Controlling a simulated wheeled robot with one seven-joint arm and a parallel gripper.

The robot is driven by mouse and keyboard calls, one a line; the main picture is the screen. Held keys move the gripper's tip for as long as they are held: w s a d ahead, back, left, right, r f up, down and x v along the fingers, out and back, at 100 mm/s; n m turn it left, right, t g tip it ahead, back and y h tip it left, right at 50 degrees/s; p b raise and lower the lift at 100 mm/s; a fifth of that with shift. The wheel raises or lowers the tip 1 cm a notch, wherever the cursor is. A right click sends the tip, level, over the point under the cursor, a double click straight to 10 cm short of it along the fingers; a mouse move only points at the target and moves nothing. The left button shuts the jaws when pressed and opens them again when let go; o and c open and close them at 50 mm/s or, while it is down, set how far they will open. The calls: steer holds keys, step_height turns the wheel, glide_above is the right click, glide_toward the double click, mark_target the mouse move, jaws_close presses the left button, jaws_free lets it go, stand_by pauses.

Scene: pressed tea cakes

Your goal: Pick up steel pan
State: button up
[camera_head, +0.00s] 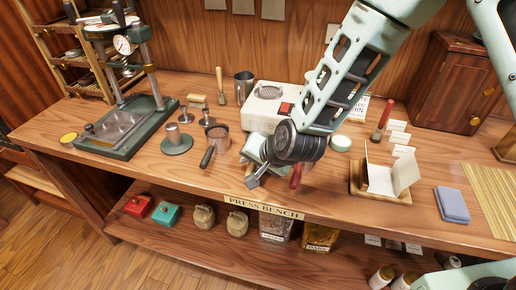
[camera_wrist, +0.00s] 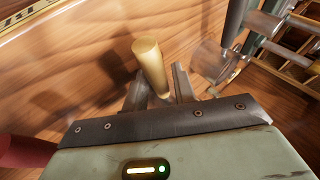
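The steel pan (camera_head: 218,136) is a small round pan with a dark handle sloping toward the front edge, on the bench left of centre in the head view. My gripper (camera_head: 251,182) is low over the front of the bench, to the right of the pan and apart from it. The wrist view is blurred, and I cannot make out the pan there with certainty.
The lever press (camera_head: 125,125) stands left on the bench. Metal tampers (camera_head: 175,138) sit left of the pan. A white scale-like box (camera_head: 268,105) is behind my gripper. A red handle (camera_head: 296,176) lies to its right.

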jaws_close()
steer(key=shift+r, duration=0.15)
